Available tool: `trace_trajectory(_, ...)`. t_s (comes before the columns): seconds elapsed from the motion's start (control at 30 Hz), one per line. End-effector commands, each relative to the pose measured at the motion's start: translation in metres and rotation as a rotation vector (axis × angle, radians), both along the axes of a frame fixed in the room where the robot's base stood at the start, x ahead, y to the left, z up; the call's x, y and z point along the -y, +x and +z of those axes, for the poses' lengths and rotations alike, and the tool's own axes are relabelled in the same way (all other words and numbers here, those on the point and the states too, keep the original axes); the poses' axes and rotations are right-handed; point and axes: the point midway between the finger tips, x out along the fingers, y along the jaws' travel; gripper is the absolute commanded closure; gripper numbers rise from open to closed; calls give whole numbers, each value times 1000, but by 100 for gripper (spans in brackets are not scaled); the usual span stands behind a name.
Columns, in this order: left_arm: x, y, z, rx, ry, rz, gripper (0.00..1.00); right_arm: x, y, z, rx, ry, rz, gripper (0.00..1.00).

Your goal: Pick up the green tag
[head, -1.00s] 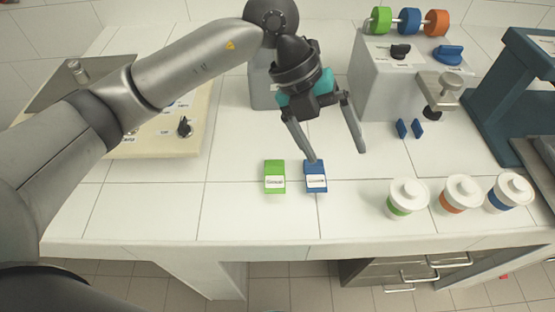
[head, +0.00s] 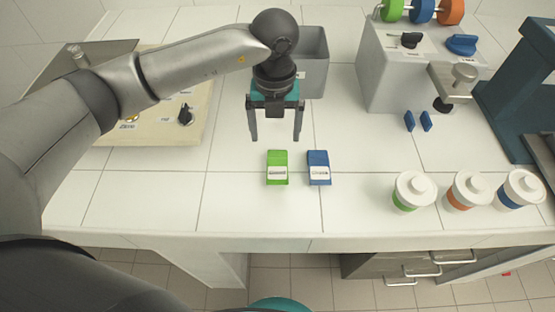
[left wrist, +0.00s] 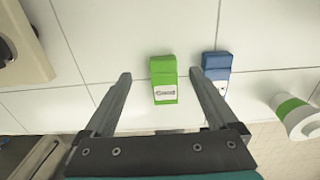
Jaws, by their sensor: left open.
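The green tag (head: 277,168) lies flat on the white counter, with a pale label on its near half. The blue tag (head: 319,168) lies just to its right, a small gap apart. My left gripper (head: 275,139) is open and empty above the counter, a little behind the green tag in the head view. In the left wrist view the green tag (left wrist: 163,80) shows between the two open fingers (left wrist: 160,75), not touching them. The blue tag (left wrist: 216,70) is partly hidden behind the right finger there. My right gripper is not in view.
Three white lidded cups with green (head: 414,190), orange (head: 468,190) and blue (head: 520,188) bands stand at the right. A grey bin (head: 312,65) is behind my left gripper. A grey dispenser box (head: 390,75) stands back right. A beige panel (head: 150,125) lies left.

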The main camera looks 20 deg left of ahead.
Motion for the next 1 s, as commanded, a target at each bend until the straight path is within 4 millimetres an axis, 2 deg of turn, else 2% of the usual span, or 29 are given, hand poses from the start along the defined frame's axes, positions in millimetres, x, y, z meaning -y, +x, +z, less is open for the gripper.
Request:
trace_trajectory(0.17, 2, -2, -10, -2, -1, -1, 7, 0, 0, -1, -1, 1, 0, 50)
trace_trajectory(0.47, 6, -5, -52, -1, 0, 1, 7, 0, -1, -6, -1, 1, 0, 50)
trace_trajectory(0.7, 6, -4, -53, 0, -1, 0, 7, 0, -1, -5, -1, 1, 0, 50)
trace_trajectory(1.0, 6, -4, -53, 0, -1, 0, 41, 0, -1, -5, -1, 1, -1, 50)
